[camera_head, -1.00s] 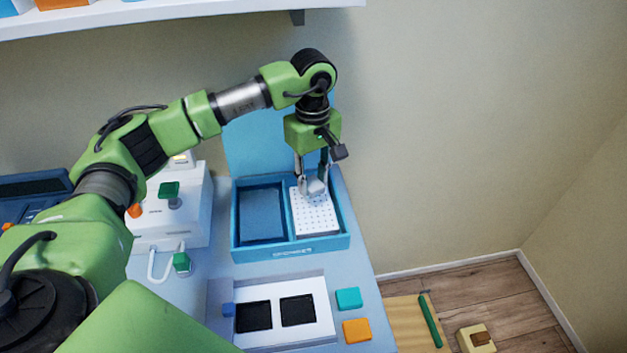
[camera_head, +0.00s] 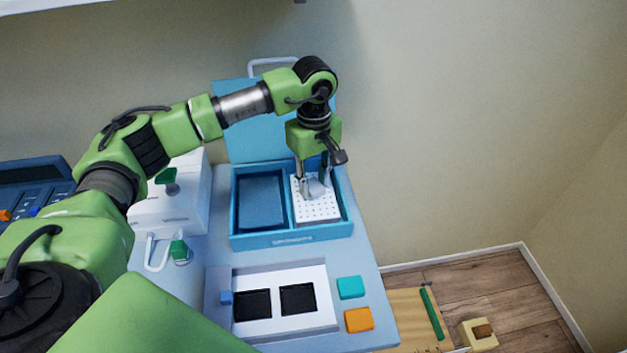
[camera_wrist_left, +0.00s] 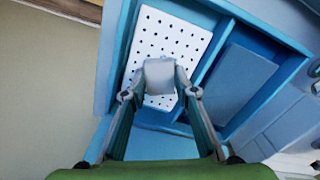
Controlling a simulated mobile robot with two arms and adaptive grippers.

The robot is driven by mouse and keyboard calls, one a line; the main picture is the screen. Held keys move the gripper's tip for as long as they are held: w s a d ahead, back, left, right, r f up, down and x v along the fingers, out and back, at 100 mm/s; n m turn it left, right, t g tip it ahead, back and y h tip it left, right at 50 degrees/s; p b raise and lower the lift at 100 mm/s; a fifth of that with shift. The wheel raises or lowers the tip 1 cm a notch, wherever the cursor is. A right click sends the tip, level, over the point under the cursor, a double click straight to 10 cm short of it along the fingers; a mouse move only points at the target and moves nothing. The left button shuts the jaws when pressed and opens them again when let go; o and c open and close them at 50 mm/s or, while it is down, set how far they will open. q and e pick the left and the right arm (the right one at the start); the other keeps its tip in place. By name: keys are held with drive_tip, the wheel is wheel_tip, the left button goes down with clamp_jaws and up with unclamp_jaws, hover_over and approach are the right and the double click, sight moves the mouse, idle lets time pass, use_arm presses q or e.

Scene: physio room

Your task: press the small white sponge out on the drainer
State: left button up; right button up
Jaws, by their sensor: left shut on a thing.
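The small white sponge (camera_wrist_left: 160,75) is between the fingertips of my left gripper (camera_head: 315,192), which is shut on it. The drainer (camera_head: 318,212) is a white plate with rows of holes in the right compartment of the blue box (camera_head: 292,238). The sponge is over the middle of the drainer; I cannot tell whether it touches it. In the left wrist view the drainer (camera_wrist_left: 175,40) shows behind and beyond the sponge. My right gripper is not in view.
The blue box's left compartment (camera_head: 262,200) is beside the drainer. In front lies a white panel with two black squares (camera_head: 318,318), with a teal block (camera_head: 350,287) and an orange block (camera_head: 358,320) at its right. A white device (camera_head: 180,205) stands left.

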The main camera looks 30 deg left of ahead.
sight(314, 185)
use_arm(q)
drive_tip(key=shift+f, duration=0.15)
idle(0.3)
drive_tip(key=shift+f+b, duration=0.45)
drive_tip(key=shift+b, duration=0.05)
idle(0.5)
drive_tip(key=shift+r+p, duration=0.55)
drive_tip(key=shift+r, duration=0.4)
drive_tip(key=shift+r+p, duration=1.4)
drive_tip(key=shift+r, duration=1.25)
